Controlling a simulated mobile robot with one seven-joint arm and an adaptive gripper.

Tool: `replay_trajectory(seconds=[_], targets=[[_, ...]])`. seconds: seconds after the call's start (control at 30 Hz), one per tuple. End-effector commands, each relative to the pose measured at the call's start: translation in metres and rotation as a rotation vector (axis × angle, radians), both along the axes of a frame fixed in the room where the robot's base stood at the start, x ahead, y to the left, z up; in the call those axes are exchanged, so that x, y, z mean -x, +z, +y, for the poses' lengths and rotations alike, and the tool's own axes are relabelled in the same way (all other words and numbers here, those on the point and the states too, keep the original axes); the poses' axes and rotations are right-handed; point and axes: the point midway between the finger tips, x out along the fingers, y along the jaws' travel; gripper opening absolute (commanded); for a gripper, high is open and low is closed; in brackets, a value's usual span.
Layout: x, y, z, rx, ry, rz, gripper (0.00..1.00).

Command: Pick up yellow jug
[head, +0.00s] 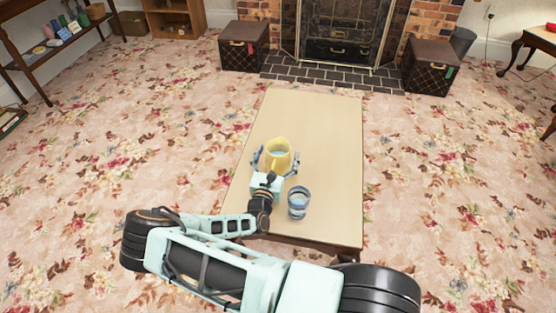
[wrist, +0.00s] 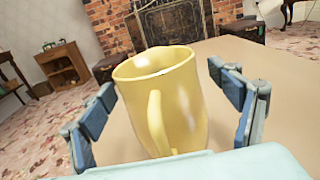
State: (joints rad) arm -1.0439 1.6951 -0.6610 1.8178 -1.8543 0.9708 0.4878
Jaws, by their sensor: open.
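The yellow jug (head: 280,148) stands upright on the low beige table (head: 322,140), left of the table's middle. In the wrist view the jug (wrist: 185,95) fills the centre, with its handle turned toward the camera and its open rim on top. My gripper (head: 275,162) is open, with one finger on each side of the jug. In the wrist view my gripper (wrist: 168,108) shows gaps between both fingers and the jug. The jug's base is hidden behind the gripper's body.
A blue-and-clear glass (head: 298,204) stands on the table just right of my gripper. Two dark boxes (head: 243,46) (head: 430,66) flank the fireplace (head: 346,32) beyond the table. The table's far half is clear, and floral carpet surrounds it.

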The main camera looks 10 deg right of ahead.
Motion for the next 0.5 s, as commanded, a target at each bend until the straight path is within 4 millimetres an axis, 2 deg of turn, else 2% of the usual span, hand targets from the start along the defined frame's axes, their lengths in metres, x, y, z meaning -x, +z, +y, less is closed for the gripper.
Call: replay_trajectory(seconds=[0.17, 0.5], targets=[[0.0, 0.0004, 0.0001, 0.0, 0.0, 0.0, 0.81], [0.0002, 0.0005, 0.0002, 0.0, 0.0, -0.001, 0.44]])
